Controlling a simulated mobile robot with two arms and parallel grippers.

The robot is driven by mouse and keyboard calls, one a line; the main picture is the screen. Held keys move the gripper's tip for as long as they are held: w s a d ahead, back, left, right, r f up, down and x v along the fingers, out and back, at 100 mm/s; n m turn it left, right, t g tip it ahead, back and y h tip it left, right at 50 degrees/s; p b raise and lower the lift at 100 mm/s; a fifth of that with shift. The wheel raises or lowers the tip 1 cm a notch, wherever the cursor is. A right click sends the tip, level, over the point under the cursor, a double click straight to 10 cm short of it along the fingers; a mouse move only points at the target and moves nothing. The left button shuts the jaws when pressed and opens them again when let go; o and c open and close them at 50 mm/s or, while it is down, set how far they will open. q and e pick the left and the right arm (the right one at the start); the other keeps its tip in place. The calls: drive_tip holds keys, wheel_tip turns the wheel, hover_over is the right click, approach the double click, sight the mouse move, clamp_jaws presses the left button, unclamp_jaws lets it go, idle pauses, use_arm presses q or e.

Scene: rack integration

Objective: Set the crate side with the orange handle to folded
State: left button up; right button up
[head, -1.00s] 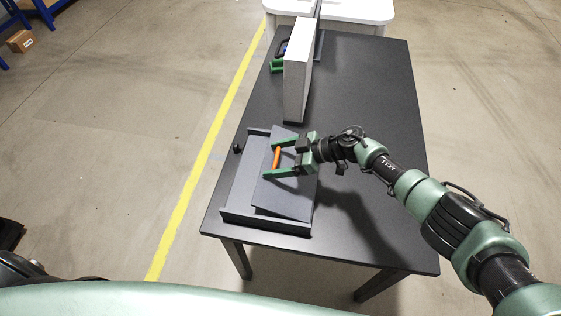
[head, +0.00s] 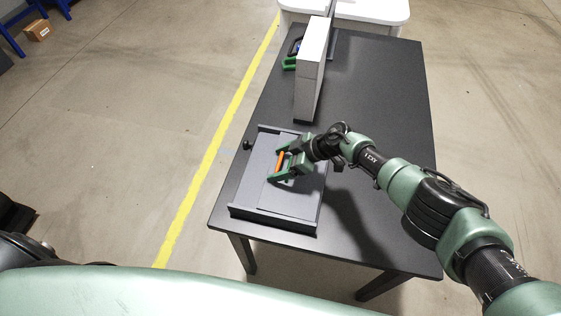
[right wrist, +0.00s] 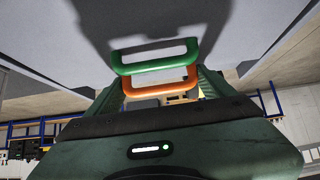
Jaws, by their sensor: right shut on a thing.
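The low grey crate (head: 272,220) sits on the near left part of the black table. Its side panel (head: 292,203) with the orange handle (head: 280,161) lies inside the walls, low and close to flat; I cannot tell whether it is fully down. My right gripper (head: 280,165) is shut on the orange handle, with its green fingers at the handle's two ends. The orange handle (right wrist: 160,86) also shows in the right wrist view, beside a green bar (right wrist: 155,57) that I cannot identify for sure. My left gripper is not in view.
The black table (head: 385,115) is clear to the right. A tall grey box (head: 308,85) stands at the back, with a green part (head: 289,63) beside it. A small black knob (head: 247,145) is at the table's left edge. A white table (head: 360,10) stands behind.

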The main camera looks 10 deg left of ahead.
drive_tip(key=o, duration=1.8)
drive_tip(key=shift+a+r, duration=0.2)
drive_tip(key=shift+a, duration=0.15)
drive_tip(key=shift+o, duration=0.8)
drive_tip(key=shift+a+f, duration=0.1)
drive_tip(key=shift+f, duration=0.05)
drive_tip(key=p+v, duration=0.2)
drive_tip(key=v, duration=0.4)
drive_tip(key=shift+d+r, duration=0.6)
drive_tip(key=shift+r, duration=0.05)
